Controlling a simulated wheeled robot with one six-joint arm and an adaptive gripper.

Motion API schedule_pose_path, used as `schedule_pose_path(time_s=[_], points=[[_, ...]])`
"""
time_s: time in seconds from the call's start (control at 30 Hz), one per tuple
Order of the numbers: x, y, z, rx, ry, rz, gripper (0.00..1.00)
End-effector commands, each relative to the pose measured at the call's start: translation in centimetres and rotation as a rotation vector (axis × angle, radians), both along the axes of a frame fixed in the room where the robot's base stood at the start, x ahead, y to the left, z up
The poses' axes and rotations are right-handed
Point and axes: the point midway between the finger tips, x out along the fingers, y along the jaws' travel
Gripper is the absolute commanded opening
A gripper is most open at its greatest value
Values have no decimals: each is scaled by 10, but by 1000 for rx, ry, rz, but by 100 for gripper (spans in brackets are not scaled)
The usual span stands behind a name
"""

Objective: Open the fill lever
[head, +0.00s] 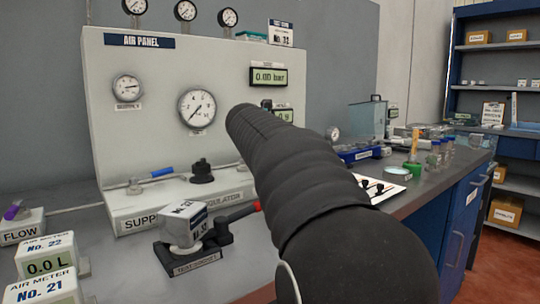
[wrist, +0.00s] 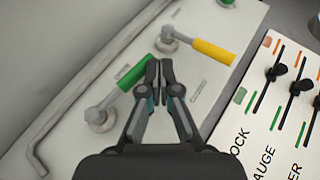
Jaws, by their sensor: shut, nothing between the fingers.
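In the wrist view, a lever with a green handle (wrist: 131,76) sits on a round metal valve on a pale panel (wrist: 75,92). A second lever with a yellow handle (wrist: 213,51) is up and to the right. Small labels lie beside both, too small to read, so I cannot tell by name which is the fill lever. My gripper (wrist: 160,68) is shut and empty, with its fingertips just right of the green handle's upper end. I cannot tell whether they touch. In the head view my arm hides the gripper and both levers.
A white board with black sliders (wrist: 285,85) is at the right. In the head view, the air panel (head: 150,65) with gauges stands behind, with a blue-handled supply lever (head: 160,171).

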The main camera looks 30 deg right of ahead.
Motion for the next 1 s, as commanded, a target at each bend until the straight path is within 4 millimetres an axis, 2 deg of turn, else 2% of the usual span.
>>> schedule_pose_path(time_s=[0.4, 1.0], points=[[9, -3, 0, 0, 0, 0, 0], [5, -3, 1, 0, 0, 1, 0]])
